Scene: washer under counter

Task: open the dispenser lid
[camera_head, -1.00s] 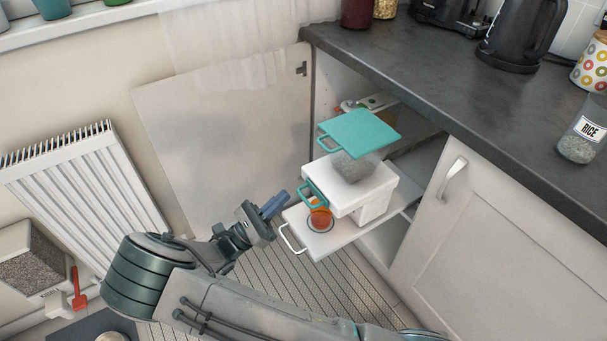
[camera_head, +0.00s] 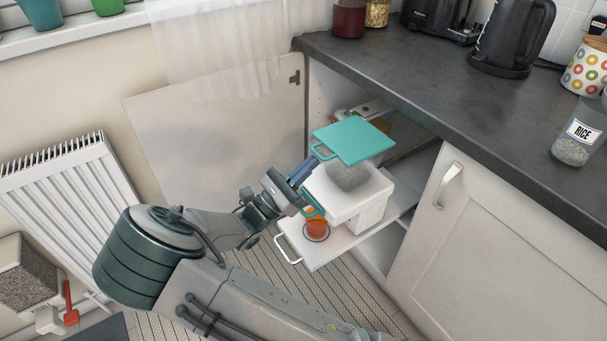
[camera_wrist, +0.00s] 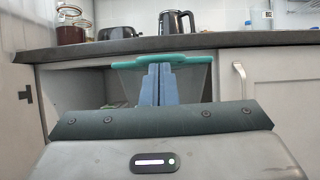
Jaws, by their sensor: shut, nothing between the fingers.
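The dispenser stands on a pulled-out white shelf inside the open cabinet. Its flat teal lid (camera_head: 356,138) lies across the top of a see-through hopper (camera_head: 349,175) above a white body (camera_head: 345,198). My gripper (camera_head: 305,169) is shut and empty, just left of the hopper and below the lid handle. In the wrist view the blue fingers (camera_wrist: 158,84) stand together in front of the hopper, their tips near the teal lid edge (camera_wrist: 190,62). I cannot tell whether they touch it.
An orange cup (camera_head: 316,227) sits under the dispenser's front on the white shelf (camera_head: 318,256). The dark countertop (camera_head: 420,85) overhangs at the back and right. The open cabinet door (camera_head: 220,125) stands left, near a radiator (camera_head: 75,205).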

